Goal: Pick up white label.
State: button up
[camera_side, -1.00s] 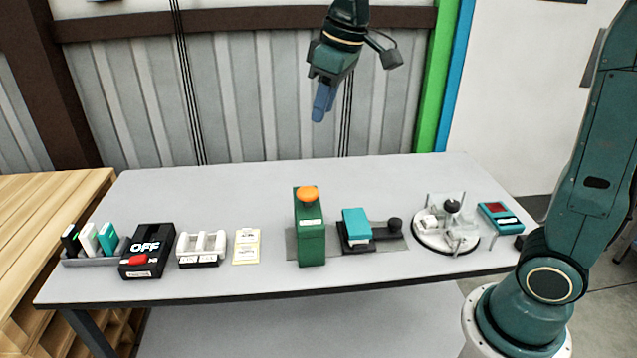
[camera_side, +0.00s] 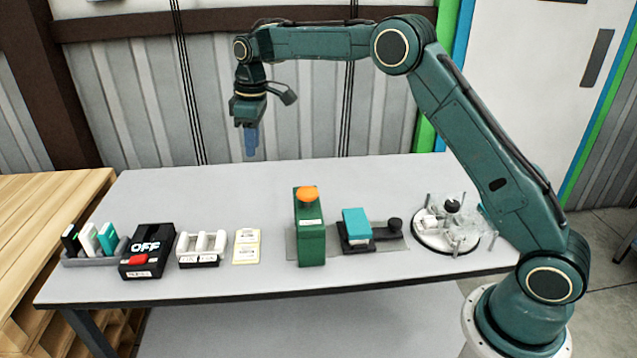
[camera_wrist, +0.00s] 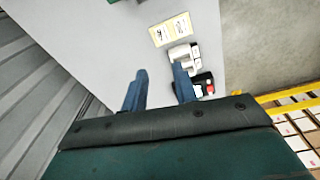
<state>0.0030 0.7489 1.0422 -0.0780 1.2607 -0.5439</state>
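Two pale cream-white labels with dark print lie flat on the grey table, one at the back (camera_side: 247,236) and one in front (camera_side: 245,255). They touch or nearly touch. The pair also shows near the top of the wrist view (camera_wrist: 171,30). I cannot tell which is the white one. My gripper (camera_side: 252,155) points down, high above the table and behind the labels in the side view. In the wrist view its two blue fingers (camera_wrist: 160,84) are apart with nothing between them.
Left of the labels are a white slotted holder (camera_side: 202,246), a black OFF box (camera_side: 147,251) and a grey tray (camera_side: 80,262) of cartons. Right are a green post with orange button (camera_side: 311,228), a teal block (camera_side: 356,224) and a round clear-topped fixture (camera_side: 446,242).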

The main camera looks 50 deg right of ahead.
jog(key=n+g, duration=0.1)
jog(key=n, duration=0.1)
send_near(247, 235)
jog(key=shift+d+f, duration=0.65)
jog(key=shift+f, duration=0.2)
jog(key=shift+f, duration=0.1)
jog(key=shift+a+f, duration=0.1)
jog(key=shift+f, duration=2.4)
grip_shut()
